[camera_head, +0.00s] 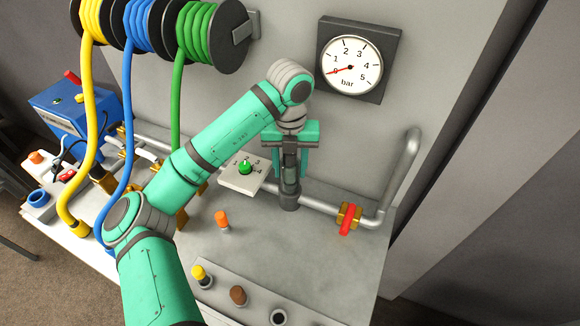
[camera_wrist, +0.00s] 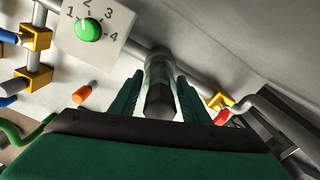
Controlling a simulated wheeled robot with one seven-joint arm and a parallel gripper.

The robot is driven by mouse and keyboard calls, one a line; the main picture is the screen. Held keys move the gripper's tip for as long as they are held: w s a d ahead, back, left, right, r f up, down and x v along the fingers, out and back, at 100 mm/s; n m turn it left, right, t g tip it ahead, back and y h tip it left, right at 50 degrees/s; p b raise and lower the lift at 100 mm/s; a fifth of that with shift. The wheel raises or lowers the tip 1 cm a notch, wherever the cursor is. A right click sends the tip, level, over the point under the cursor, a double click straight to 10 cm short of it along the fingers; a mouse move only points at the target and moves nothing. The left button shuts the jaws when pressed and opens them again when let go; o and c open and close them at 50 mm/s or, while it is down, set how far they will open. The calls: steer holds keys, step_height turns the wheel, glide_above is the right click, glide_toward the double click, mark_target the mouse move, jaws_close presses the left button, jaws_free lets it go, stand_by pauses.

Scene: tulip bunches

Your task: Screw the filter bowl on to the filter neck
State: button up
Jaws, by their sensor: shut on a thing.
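The filter bowl is a small glassy, dark-ended cylinder (camera_head: 290,173) held upright between my fingers. It also shows in the wrist view (camera_wrist: 160,97), with a clear part beyond its dark end. My green gripper (camera_head: 290,182) points down and is shut on the bowl, a finger on each side; it shows in the wrist view too (camera_wrist: 160,84). The filter neck (camera_head: 289,201) is a grey upright socket on the steel pipe, directly below the bowl. The bowl is in line with it and at or very near its top. I cannot tell whether the threads are engaged.
A white plate with a green dial (camera_head: 245,168) stands close left of my gripper. A red-handled brass valve (camera_head: 348,218) is to the right on the pipe. An orange-capped piece (camera_head: 222,220) stands in front.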

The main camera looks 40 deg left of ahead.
steer(key=m, duration=0.3)
steer(key=shift+m, duration=0.4)
steer(key=m, duration=0.5)
steer(key=o, duration=1.2)
